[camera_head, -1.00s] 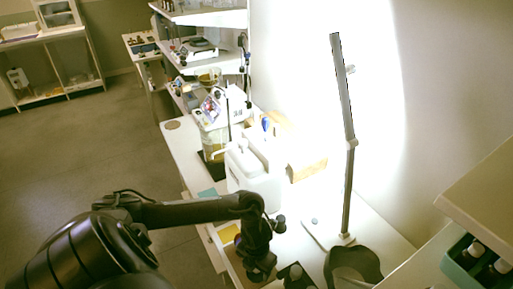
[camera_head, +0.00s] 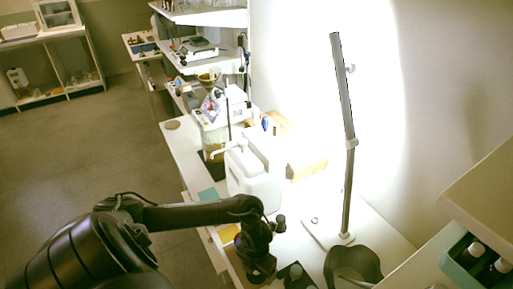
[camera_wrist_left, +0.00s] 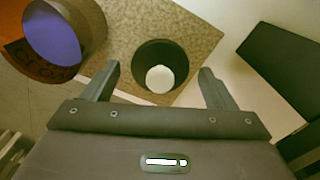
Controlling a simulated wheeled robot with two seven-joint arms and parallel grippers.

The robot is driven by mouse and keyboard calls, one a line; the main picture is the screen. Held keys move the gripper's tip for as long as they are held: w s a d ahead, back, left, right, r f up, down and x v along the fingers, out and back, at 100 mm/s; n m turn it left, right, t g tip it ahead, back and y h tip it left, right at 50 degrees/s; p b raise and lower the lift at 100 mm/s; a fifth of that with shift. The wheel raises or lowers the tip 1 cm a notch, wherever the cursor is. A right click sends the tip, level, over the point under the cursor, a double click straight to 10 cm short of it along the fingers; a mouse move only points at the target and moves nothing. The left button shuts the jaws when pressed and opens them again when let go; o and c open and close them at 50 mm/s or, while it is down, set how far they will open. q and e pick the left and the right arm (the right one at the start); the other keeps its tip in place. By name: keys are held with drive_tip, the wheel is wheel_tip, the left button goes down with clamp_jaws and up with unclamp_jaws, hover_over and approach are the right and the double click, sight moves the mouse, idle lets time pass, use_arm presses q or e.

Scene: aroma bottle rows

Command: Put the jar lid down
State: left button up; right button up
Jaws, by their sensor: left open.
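In the left wrist view a dark round cup-like piece with a pale disc inside, apparently the jar lid (camera_wrist_left: 160,47), lies on a speckled tan mat (camera_wrist_left: 195,35). An amber jar (camera_wrist_left: 88,35) with a dark-lettered label and a bluish-purple opening stands at upper left, apart from the lid. My left gripper (camera_wrist_left: 158,68) is open, with one finger on each side of the lid and visible gaps. In the head view my left gripper (camera_head: 262,274) hangs low over the bench; the lid cannot be made out there. My right gripper is not seen.
A white canister (camera_head: 257,180) and a cardboard box (camera_head: 306,165) stand further back on the white bench. A lamp post (camera_head: 348,195) rises right of my arm. A dark block (camera_wrist_left: 285,68) lies right of the mat.

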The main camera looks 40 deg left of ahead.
use_arm(q)
drive_tip(key=shift+r, duration=0.6)
wheel_tip(320, 180, up, 11)
drive_tip(key=p, duration=0.1)
